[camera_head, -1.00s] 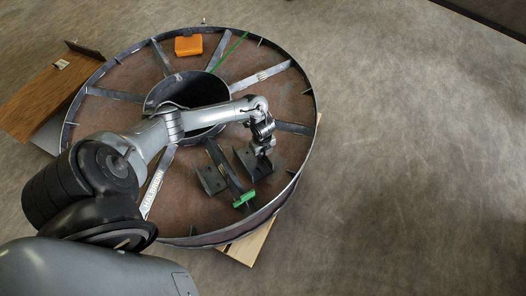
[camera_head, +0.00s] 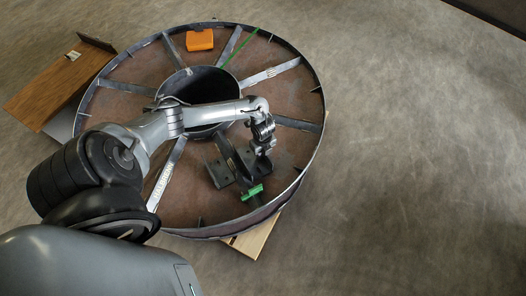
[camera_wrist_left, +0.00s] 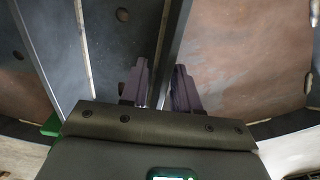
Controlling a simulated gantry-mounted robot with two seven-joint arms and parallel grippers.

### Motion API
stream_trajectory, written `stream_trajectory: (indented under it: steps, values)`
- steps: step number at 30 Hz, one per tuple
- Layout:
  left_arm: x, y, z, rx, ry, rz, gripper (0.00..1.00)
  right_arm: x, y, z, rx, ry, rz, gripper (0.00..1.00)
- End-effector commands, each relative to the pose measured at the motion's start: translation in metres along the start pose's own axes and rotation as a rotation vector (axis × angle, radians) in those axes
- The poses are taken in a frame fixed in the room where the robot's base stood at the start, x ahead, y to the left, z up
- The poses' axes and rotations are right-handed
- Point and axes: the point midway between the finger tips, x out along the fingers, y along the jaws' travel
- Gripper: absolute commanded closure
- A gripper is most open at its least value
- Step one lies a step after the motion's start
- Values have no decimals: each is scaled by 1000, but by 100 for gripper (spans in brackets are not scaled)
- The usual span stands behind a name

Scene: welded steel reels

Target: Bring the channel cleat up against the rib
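The rib (camera_head: 238,163) is a dark upright plate on the reel floor, running from the hub toward the near rim; it also shows in the left wrist view (camera_wrist_left: 52,45). The channel cleat (camera_head: 262,165), a dark steel piece, lies just right of the rib. In the left wrist view the cleat's floor (camera_wrist_left: 113,50) lies beside the rib, with a bright line between them; I cannot tell whether they touch. My left gripper (camera_wrist_left: 159,90) has a finger on each side of the cleat's upright flange and appears shut on it. My right gripper is out of view.
A second dark bracket (camera_head: 220,174) sits left of the rib. A green item (camera_head: 253,191) is at the rib's outer end. The reel's rim (camera_head: 318,135) and hub (camera_head: 208,90) stand up around. An orange case (camera_head: 200,40) lies on the far side.

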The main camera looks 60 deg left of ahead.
Motion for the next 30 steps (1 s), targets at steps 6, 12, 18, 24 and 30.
stream_trajectory:
  steps: [6,12,18,24,30]
  values:
    - [0,0,0,-1,0,0,59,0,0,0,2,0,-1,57]
    - [-3,0,0,-1,0,-1,59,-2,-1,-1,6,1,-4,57]
    - [-27,-1,0,1,0,-2,59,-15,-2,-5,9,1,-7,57]
    - [-63,-1,0,1,-1,-3,59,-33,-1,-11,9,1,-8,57]
    - [-92,0,0,1,-1,-1,59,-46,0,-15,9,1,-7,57]
